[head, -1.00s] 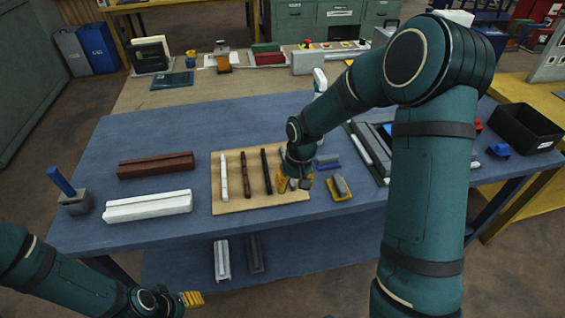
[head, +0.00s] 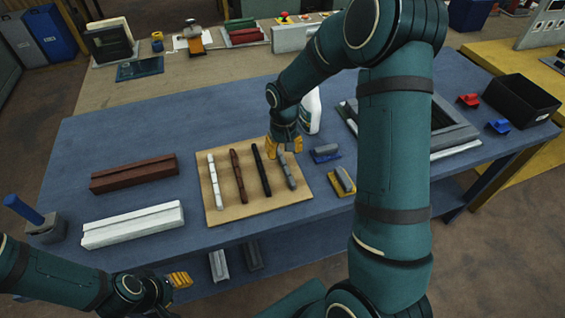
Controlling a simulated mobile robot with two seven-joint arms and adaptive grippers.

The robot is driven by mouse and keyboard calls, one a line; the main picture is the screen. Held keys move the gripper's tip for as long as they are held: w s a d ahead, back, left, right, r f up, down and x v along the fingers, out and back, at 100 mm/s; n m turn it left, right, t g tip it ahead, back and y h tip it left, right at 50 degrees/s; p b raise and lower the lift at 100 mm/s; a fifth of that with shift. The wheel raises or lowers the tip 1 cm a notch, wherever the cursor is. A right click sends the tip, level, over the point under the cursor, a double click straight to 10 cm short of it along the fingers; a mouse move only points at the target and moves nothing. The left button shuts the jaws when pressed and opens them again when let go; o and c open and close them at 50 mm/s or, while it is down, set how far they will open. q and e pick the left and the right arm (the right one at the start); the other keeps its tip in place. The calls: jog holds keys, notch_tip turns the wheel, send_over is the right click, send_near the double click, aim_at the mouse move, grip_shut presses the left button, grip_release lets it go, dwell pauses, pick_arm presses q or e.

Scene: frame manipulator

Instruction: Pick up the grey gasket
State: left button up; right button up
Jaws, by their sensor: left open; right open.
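The grey gasket (head: 287,172) is a short strip lying at the right end of a tan board (head: 238,203) on the blue table. White (head: 215,182), brown (head: 238,175) and black (head: 261,170) strips lie beside it to the left. My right gripper (head: 286,148), with yellow fingertips, is open at the far end of the grey gasket and hides that end. I cannot tell whether it touches the gasket. My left gripper (head: 180,280) is open and empty, low in front of the table's near edge.
Blue (head: 325,153) and yellow (head: 342,182) hand tools lie right of the board. A white spray bottle (head: 312,112) stands behind my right gripper. A dark frame (head: 440,140) and black bin (head: 521,100) are at the right. Brown (head: 135,171) and white (head: 132,225) bars lie left.

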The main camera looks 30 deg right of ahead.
aim_at(284, 166)
jog(key=shift+d+f+b, duration=0.1)
jog(key=shift+f+b, duration=0.3)
jog(key=shift+f, duration=2.9)
jog(key=shift+c, duration=0.4)
grip_shut()
